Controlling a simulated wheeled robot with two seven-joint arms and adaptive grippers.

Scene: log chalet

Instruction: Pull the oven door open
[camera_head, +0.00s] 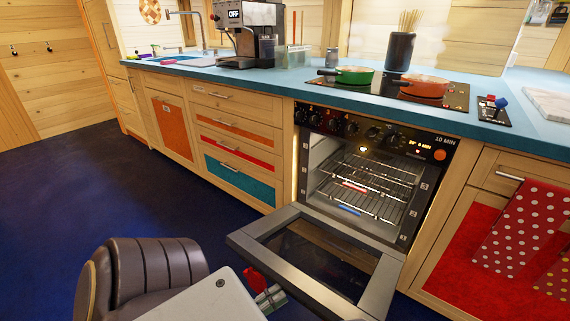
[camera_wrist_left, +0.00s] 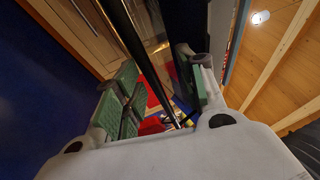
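The oven door (camera_head: 265,240) is folded far down, with its framed glass facing up. The lit oven cavity with wire racks (camera_head: 362,190) is exposed behind it. My left gripper (camera_head: 268,292) is low beside the door's front left edge, partly hidden by my white arm link. In the left wrist view, my left gripper (camera_wrist_left: 162,92) has its green-padded fingers spread apart. A dark bar (camera_wrist_left: 145,60), seemingly part of the oven door or its handle, runs through the gap between them. I cannot tell whether a finger touches it. My right gripper is not in view.
A dark padded chair-like shape (camera_head: 145,278) fills the lower left. Green (camera_head: 355,75) and orange (camera_head: 424,86) pans stand on the hob above the oven. A spotted red towel (camera_head: 525,228) hangs at right. The dark blue floor (camera_head: 90,185) at left is clear.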

